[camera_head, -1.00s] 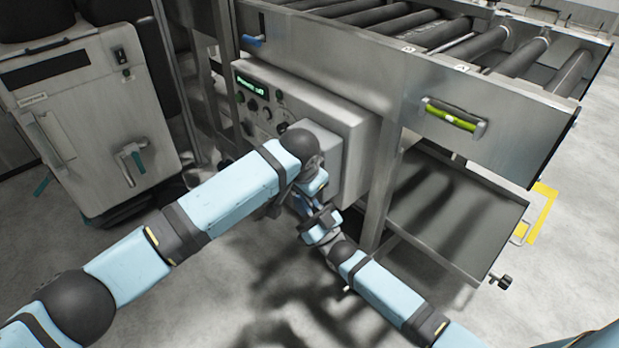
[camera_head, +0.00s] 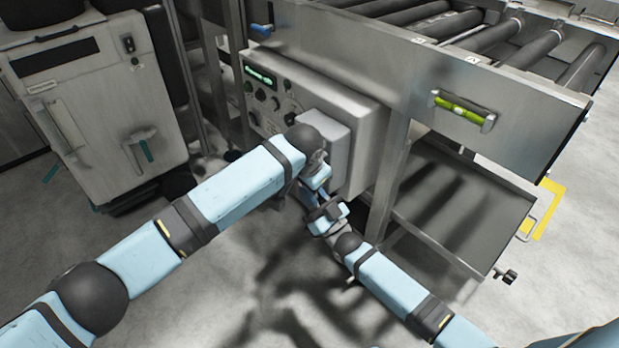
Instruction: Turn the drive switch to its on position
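A grey control box (camera_head: 362,103) hangs under the side of the roller conveyor. Its front panel (camera_head: 265,119) carries a lit green display (camera_head: 260,77) and several dark knobs (camera_head: 274,103). I cannot tell which of them is the drive switch. My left arm (camera_head: 240,185) reaches from the left to the box's lower front, and its wrist covers part of the panel. My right arm (camera_head: 395,285) comes from the lower right and ends below the box, close to the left wrist. The fingers of both grippers are hidden or too small to make out.
The roller conveyor (camera_head: 440,75) with a green level vial (camera_head: 460,108) stands above. A lower metal shelf (camera_head: 465,215) is at the right. A pale cabinet (camera_head: 95,100) with a handle stands at the left. The floor in front is clear.

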